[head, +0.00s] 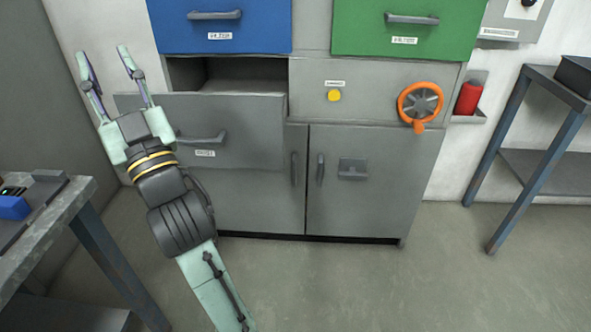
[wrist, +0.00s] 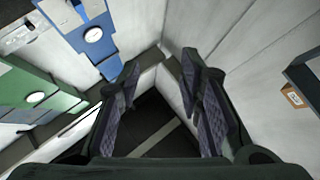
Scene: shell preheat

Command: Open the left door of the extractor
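The extractor is a grey cabinet (head: 375,145). Its left door (head: 258,205) is at the lower left and looks shut, with a vertical handle (head: 294,168) near its right edge. A grey drawer (head: 245,122) is pulled out above it and hides the door's upper part; my arm covers some of its left side. My gripper (head: 103,56) is open and apparently empty, up and left of the drawer, well away from the door handle. In the wrist view the open fingers (wrist: 160,72) point toward a pale wall corner; the left door is not recognisable there.
The right door (head: 375,200) looks shut. Above are blue (head: 220,32) and green (head: 400,35) fronts, a yellow button (head: 334,95) and an orange wheel (head: 421,103). A bench (head: 75,195) stands left, another table (head: 500,150) right. Floor before the doors is clear.

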